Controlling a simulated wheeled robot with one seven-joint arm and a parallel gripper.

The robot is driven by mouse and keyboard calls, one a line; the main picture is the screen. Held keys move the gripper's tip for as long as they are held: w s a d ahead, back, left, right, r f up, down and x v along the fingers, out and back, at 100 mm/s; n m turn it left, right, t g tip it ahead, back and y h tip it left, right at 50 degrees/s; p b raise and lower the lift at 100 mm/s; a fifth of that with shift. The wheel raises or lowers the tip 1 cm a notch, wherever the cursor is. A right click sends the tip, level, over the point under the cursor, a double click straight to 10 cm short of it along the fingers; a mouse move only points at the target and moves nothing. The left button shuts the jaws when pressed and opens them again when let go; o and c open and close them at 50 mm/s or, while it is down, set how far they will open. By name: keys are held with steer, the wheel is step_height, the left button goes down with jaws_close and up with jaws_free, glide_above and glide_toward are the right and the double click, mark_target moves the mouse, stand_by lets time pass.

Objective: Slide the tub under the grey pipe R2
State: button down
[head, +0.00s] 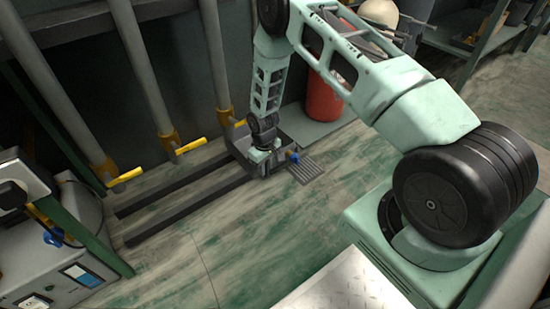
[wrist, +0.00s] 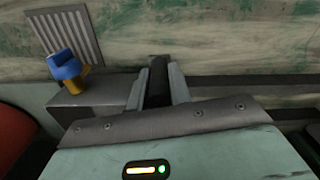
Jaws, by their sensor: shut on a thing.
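The grey tub (head: 238,144) stands at the right end of two dark floor rails (head: 185,189), close to the foot of the rightmost pipe. My gripper (head: 264,168) is at its near side. In the wrist view my gripper (wrist: 157,82) is shut on a dark bar (wrist: 158,72), apparently the tub's handle; part of the tub (wrist: 98,90) shows beside it. Three grey pipes come down behind the rails: left (head: 62,110), middle (head: 142,65) and right (head: 215,55). Each has a yellow-handled valve. No R2 label is readable. My arm hides part of the tub.
A blue-topped fitting (head: 293,156) is at the tub's right, near a floor grate (head: 306,169). A red cylinder (head: 322,97) stands behind on the right. A grey machine (head: 60,262) is at lower left. The rails left of the tub are clear.

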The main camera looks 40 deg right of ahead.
steer(key=s+a+p, duration=0.1)
steer(key=a+p, duration=0.2)
steer(key=a, duration=2.7)
steer(key=shift+a, duration=0.4)
steer(key=shift+s, duration=0.1)
steer(key=c, duration=1.3)
jaws_free()
step_height(320, 180, up, 17)
steer(key=p, duration=0.8)
steer(key=shift+r, duration=0.2)
